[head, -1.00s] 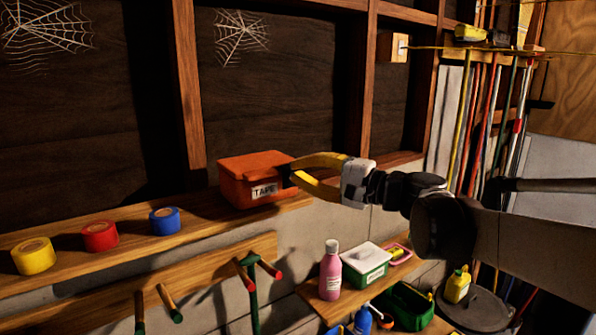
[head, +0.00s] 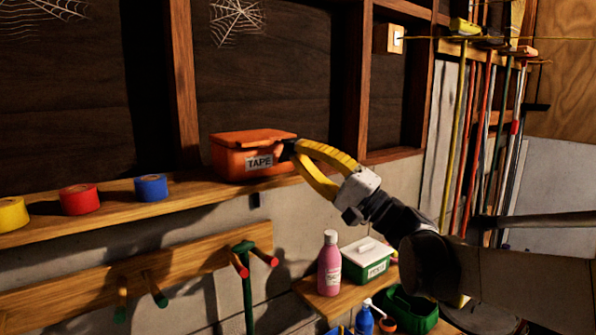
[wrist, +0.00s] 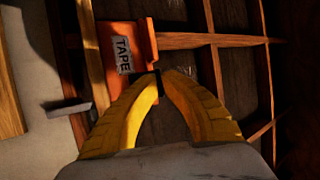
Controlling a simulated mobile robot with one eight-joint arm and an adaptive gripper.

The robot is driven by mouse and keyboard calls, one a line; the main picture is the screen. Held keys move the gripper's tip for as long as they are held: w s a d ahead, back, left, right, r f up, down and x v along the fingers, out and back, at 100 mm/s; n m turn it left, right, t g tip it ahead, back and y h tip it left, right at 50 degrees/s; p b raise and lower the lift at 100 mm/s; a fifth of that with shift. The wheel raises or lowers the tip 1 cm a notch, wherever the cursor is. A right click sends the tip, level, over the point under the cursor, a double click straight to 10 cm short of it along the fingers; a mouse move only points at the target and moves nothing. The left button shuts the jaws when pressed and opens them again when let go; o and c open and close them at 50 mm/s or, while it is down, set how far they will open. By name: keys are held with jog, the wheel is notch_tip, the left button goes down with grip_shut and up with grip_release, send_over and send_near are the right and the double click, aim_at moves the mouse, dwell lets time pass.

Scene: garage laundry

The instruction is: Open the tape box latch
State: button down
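The orange tape box (head: 229,160) with a white "TAPE" label stands on the wooden wall shelf (head: 110,203). Its lid looks down. In the wrist view the box (wrist: 108,45) appears turned on its side, at the upper left. My gripper (head: 287,150) has yellow fingers with dark tips, which meet at the front right of the box, just right of the label. In the wrist view the tips of my gripper (wrist: 158,74) are together at the box's edge. The latch is not discernible; the tips may hide it. I cannot tell whether anything is between them.
Blue (head: 151,188), red (head: 79,199) and yellow (head: 12,214) tape rolls sit on the shelf to the left. Below are a peg rail (head: 190,262), a pink bottle (head: 329,265) and a green box with a white lid (head: 367,262). Long-handled poles stand at the right.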

notch_tip(320, 180, down, 2)
jog(key=n+y+b, duration=0.2)
jog(key=y+b, duration=0.1)
jog(key=b, duration=0.1)
jog(key=shift+s+d+n+g, duration=0.1)
jog(key=shift+s+n+g, duration=0.05)
jog(key=shift+n+g, duration=0.25)
jog(key=shift+s+f+n+g+y+b, duration=0.1)
jog(key=shift+f+n+g+y+b, duration=0.1)
jog(key=shift+n+g+y+b, duration=0.8)
jog(key=shift+n+y, duration=0.3)
jog(key=shift+y, duration=0.1)
jog(key=c, duration=1.6)
grip_release()
jog(key=v, duration=1.2)
